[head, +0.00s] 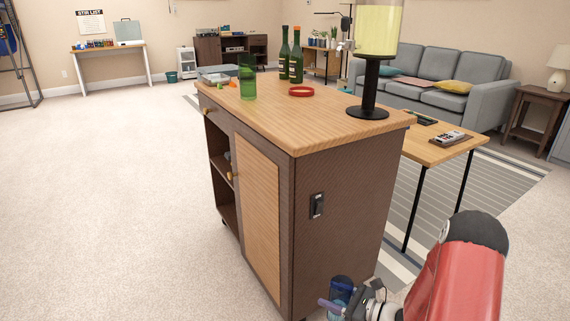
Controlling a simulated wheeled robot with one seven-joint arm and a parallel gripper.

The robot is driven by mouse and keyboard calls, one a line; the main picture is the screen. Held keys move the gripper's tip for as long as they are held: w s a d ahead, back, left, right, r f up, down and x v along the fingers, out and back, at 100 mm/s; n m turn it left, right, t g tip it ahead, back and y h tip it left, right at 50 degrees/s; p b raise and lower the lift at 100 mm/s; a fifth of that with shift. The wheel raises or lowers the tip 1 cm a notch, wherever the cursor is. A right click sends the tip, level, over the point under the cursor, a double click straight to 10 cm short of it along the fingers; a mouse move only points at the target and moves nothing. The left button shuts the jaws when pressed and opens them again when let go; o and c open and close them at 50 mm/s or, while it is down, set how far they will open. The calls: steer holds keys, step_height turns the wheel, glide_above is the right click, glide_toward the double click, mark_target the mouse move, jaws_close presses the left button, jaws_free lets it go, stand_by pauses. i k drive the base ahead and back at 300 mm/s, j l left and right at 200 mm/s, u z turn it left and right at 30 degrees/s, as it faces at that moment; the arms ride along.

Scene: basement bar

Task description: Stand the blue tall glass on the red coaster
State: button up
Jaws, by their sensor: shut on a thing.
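The blue tall glass (342,284) is at the bottom of the head view, low beside the right end of the wooden bar cart (276,184). My gripper (340,304) is shut on it, and the glass's lower part is cut off by the frame edge. The glass is well below the cart top and looks roughly upright. The red coaster (301,94), round with a raised rim, lies on the cart top near the middle of its far side. It looks empty.
On the cart top, a green glass (247,82) stands left of the coaster, two green bottles (290,64) stand behind it, and a tall drink dispenser (369,100) stands to its right. The near middle of the top is clear. A low table (433,152) stands behind the cart at right.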

mark_target(302, 91)
steer(key=i+j+u, duration=0.1)
steer(key=u, duration=1.5)
steer(key=i+u, duration=0.2)
steer(key=i, duration=1.35)
steer(key=i+j+z, duration=0.2)
steer(key=i, duration=0.2)
steer(key=i+z, duration=0.2)
steer(key=i, duration=0.2)
steer(key=i+j+z, duration=0.2)
steer(key=i, duration=0.2)
steer(key=z, duration=2)
